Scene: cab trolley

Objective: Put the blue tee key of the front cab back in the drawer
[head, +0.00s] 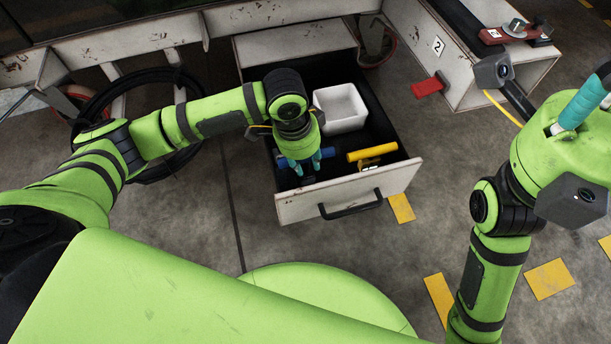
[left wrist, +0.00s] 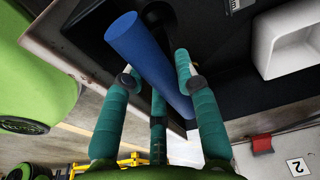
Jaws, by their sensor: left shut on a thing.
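The blue tee key (head: 284,162) is between the fingers of my left gripper (head: 308,166), over the open drawer (head: 345,190) near its front left part. In the left wrist view the thick blue bar of the key (left wrist: 148,62) lies slanted between the teal fingers of the left gripper (left wrist: 160,82), which is shut on it. The rest of the key is hidden by the fingers. I cannot tell whether the key touches the drawer floor. My right gripper (head: 583,103) is at the right edge, partly out of frame, with teal finger parts showing, away from the drawer.
In the drawer are a white bin (head: 340,122) at the back right and a yellow tee-shaped tool (head: 372,152) at the front right. A trolley marked 2 (head: 438,46) with a red block (head: 428,87) stands at the upper right. A black hose coil (head: 88,108) lies left.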

